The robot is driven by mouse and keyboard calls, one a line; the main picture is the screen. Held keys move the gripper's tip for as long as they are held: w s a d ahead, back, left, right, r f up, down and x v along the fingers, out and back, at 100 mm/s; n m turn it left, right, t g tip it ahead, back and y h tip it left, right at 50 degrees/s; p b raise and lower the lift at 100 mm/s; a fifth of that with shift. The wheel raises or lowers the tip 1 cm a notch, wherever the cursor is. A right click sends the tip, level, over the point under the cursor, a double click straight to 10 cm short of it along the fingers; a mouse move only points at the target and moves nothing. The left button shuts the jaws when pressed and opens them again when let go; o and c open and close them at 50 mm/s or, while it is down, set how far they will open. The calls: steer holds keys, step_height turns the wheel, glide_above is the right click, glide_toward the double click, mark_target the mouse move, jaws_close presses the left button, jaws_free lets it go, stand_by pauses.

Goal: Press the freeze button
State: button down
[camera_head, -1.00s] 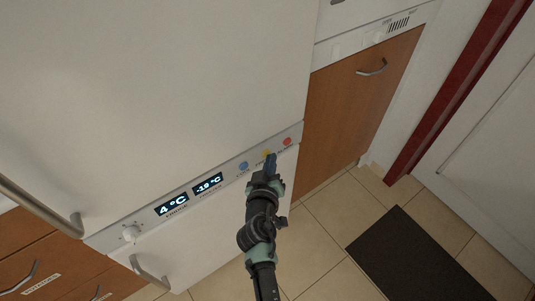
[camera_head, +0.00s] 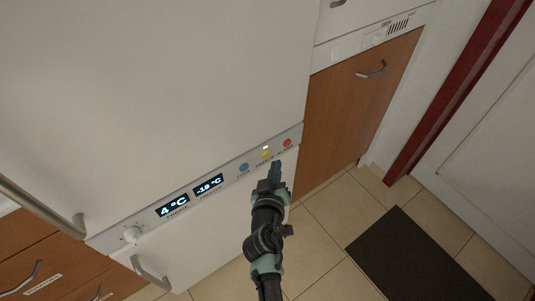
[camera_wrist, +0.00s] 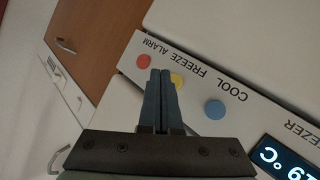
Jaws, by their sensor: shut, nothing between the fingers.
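The freeze button is the yellow one (camera_head: 266,155) on the fridge's control strip, between a blue button (camera_head: 243,167) and a red button (camera_head: 287,142). A small bright light (camera_head: 266,147) shows just above the yellow button. In the wrist view the yellow button (camera_wrist: 177,80) is partly behind my fingers, near the word FREEZE; the red one (camera_wrist: 143,61) is by ALARM and the blue one (camera_wrist: 215,109) by COOL. My gripper (camera_head: 275,166) is shut and empty, its fingertips just below and right of the yellow button in the head view, seemingly apart from it.
The strip (camera_head: 222,187) also carries two lit displays, 4°C (camera_head: 172,206) and -19°C (camera_head: 208,185), and a white knob (camera_head: 132,234). Fridge handles stick out at lower left. A wooden cabinet (camera_head: 360,105) stands to the right. Tiled floor and a dark mat (camera_head: 418,258) lie below.

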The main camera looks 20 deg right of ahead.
steer(key=s+p, duration=0.1)
steer(key=s, duration=0.1)
steer(key=s+d, duration=0.1)
steer(key=s, duration=0.1)
steer(key=shift+s+d+p, duration=0.15)
steer(key=shift+s+p, duration=0.2)
stand_by(0.3)
